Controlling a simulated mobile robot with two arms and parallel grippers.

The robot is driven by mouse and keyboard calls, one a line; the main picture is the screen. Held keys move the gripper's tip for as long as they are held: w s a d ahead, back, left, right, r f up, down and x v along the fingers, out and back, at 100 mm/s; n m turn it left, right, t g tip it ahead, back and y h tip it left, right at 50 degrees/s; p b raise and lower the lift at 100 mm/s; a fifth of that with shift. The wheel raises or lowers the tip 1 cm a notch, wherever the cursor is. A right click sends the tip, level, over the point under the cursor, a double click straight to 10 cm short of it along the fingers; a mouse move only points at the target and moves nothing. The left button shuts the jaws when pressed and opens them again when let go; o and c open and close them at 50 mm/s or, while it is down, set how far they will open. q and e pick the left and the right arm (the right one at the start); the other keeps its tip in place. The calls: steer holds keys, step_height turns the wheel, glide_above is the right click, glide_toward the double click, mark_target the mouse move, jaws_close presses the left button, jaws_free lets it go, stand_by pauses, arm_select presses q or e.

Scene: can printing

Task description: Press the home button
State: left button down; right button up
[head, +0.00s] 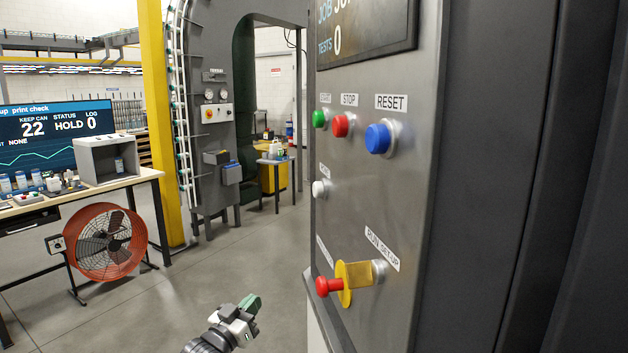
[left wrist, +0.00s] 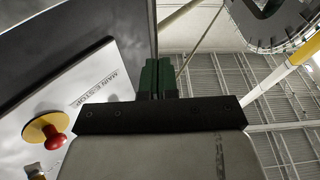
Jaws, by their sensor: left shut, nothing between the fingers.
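A grey control panel (head: 395,215) stands on the right in the head view. A white button (head: 320,189) sits on it below the green button (head: 320,118); the small label above the white one is too oblique to read surely. My left gripper (head: 250,305) is low, left of the panel and apart from it, below the white button's height. Its green fingers are shut and empty; they also show in the left wrist view (left wrist: 157,77). The white button cannot be made out in the left wrist view. My right gripper is in neither view.
A red mushroom knob on a yellow disc (head: 344,285) juts from the lower panel, and shows in the left wrist view (left wrist: 42,128). Red STOP (head: 341,125) and blue RESET (head: 379,138) buttons sit above. A red fan (head: 103,243) stands left; open floor lies between.

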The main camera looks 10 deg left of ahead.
mark_target(320, 190)
arm_select(q)
steer(key=s+d+r+m+h+p, duration=0.1)
steer(key=r+h, duration=0.3)
steer(key=r, duration=1)
steer(key=s+d+r+m+t+h+p, duration=0.1)
steer(key=s+r+m+h+p, duration=0.1)
steer(key=r, duration=1.2)
steer(key=shift+s+d+m+t+h, duration=0.25)
steer(key=shift+m+h, duration=0.25)
steer(key=shift+h, duration=0.4)
steer(key=shift+w+d, duration=0.1)
steer(key=w+d, duration=0.3)
steer(key=d, duration=0.4)
steer(key=shift+w+d, duration=0.35)
steer(key=shift+d, duration=0.05)
steer(key=shift+w+d, duration=0.15)
steer(key=shift+d, duration=0.25)
